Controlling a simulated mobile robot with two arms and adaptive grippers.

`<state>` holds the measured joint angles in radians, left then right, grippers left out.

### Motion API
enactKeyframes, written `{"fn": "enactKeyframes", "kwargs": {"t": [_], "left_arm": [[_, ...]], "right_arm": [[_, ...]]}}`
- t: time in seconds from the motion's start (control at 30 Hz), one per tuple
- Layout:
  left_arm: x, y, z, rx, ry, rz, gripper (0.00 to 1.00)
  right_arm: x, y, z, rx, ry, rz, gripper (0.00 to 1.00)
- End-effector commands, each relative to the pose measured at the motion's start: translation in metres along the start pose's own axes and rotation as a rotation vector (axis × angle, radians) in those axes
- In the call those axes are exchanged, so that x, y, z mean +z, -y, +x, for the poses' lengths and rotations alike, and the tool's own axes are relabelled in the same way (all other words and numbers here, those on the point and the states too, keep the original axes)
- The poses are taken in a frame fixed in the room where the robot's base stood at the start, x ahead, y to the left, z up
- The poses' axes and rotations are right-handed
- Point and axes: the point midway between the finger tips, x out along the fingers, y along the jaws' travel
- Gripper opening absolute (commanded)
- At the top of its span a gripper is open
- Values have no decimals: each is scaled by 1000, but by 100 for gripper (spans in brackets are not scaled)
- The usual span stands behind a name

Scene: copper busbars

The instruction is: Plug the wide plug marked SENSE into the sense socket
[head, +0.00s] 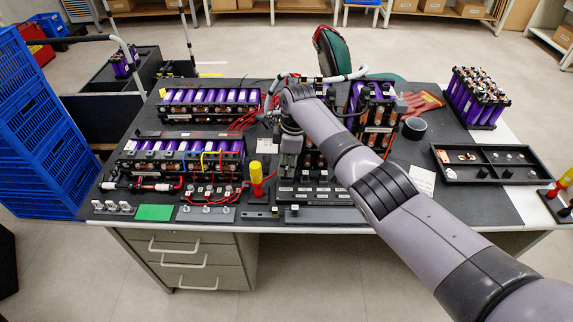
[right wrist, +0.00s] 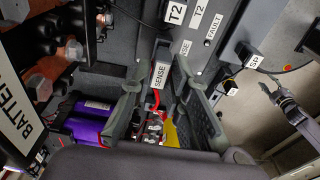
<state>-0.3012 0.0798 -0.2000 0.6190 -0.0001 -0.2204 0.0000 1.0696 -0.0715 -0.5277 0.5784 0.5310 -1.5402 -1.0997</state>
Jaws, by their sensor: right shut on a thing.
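My right gripper (head: 289,160) is over the back of the dark socket strip (head: 310,192) near the middle of the bench. In the right wrist view, its two fingers (right wrist: 163,78) are closed on the sides of the wide plug marked SENSE (right wrist: 160,74). A red wire shows below the plug. A grey panel (right wrist: 205,62) lies ahead of it, with labels T2, T2 and FAULT. A partly hidden label ending in SE (right wrist: 183,47) is just beyond the plug. The socket opening is hidden, and I cannot tell whether the plug touches it.
Purple battery modules (head: 185,152) stand at the left and behind my right arm. A black parts tray (head: 480,180) lies at the right. An SP-labelled plug (right wrist: 255,60) sits right of my fingers.

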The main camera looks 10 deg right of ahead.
Motion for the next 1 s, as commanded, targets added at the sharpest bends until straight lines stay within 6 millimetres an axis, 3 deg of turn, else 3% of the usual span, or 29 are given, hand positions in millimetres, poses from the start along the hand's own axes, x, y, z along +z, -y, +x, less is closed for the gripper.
{"fn": "enactKeyframes", "kwargs": {"t": [0.37, 0.87, 0.9, 1.0], "left_arm": [[-1, 0, 10, 0, -2, 0, 40], [-2, 0, 11, 0, -4, 0, 40], [-2, 0, 11, 0, -4, 0, 40], [-2, 0, 10, 0, -4, 0, 40]], "right_arm": [[2, 0, 15, 0, -1, 0, 0], [2, 0, 18, 0, -1, 0, 0], [2, 0, 17, 0, -1, 0, 18], [2, 0, 17, 0, 0, 0, 25]]}}
